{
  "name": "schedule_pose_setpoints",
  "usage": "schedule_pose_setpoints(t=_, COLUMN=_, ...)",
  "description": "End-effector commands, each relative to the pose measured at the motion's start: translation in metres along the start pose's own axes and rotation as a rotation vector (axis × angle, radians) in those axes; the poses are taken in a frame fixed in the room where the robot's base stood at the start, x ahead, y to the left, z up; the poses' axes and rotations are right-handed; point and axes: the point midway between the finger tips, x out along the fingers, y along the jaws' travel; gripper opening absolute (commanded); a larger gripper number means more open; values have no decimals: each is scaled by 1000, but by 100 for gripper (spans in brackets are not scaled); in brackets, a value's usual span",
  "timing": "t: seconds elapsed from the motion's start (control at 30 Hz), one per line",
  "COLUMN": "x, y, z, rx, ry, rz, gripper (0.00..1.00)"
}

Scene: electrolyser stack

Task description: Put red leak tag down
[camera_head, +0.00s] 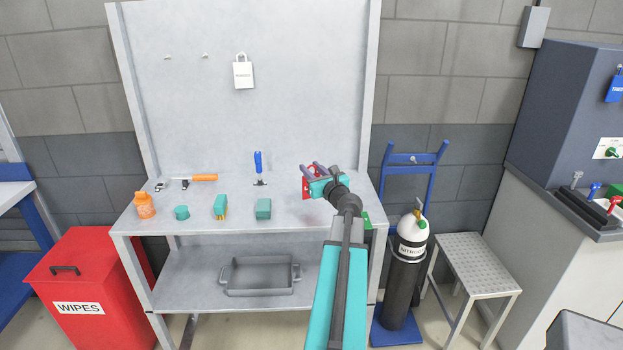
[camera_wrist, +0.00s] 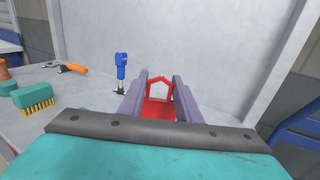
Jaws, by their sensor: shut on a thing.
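The red leak tag (camera_head: 306,187) is at my gripper, above or at the right part of the grey workbench top (camera_head: 290,215). In the wrist view the red tag (camera_wrist: 158,105) is between the two purple-grey fingers, with its open, peaked red loop pointing away from me. My gripper (camera_head: 312,172) is shut on the tag; in the wrist view the fingers of my gripper (camera_wrist: 160,90) stand on either side of it. The lower part of the tag is hidden behind the gripper body. I cannot tell whether the tag touches the bench.
A blue-handled tool (camera_head: 258,168) is left of my gripper. A teal block (camera_head: 263,209), a brush (camera_head: 220,207), a teal cap (camera_head: 182,212), an orange bottle (camera_head: 145,206) and an orange-handled tool (camera_head: 203,178) are farther left.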

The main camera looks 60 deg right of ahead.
Motion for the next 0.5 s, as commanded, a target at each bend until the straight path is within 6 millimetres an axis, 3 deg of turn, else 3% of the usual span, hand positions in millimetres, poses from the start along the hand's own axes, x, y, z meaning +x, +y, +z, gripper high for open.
schedule_pose_setpoints(t=0.3, x=2, y=-1, z=-29, rx=2, ry=2, rz=-1, gripper=0)
schedule_pose_setpoints(t=0.5, x=1, y=-1, z=-35, rx=0, ry=0, rz=-1, gripper=0)
